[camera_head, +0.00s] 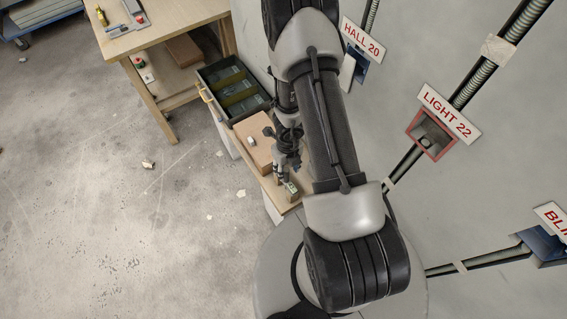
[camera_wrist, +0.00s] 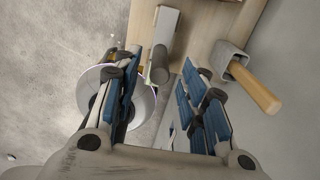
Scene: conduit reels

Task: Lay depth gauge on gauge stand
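In the wrist view my gripper (camera_wrist: 160,85) is open, its blue-padded fingers apart. Ahead of the gap, a dark grey rounded piece (camera_wrist: 160,64) stands against a pale grey block (camera_wrist: 166,27) at the wooden board's edge. I cannot tell for sure which of these is the depth gauge or the gauge stand. Nothing is clearly held between the pads. In the head view my gripper (camera_head: 281,168) points down over the narrow wooden bench (camera_head: 266,182), close to a small greenish-grey piece (camera_head: 291,189). My arm hides part of the bench.
A wooden-handled tool (camera_wrist: 252,88) sits in a grey holder (camera_wrist: 228,57) right of my fingers. A pale round object (camera_wrist: 98,84) lies below left. The wall carries labelled conduit boxes (camera_head: 431,136). Floor at left is mostly free.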

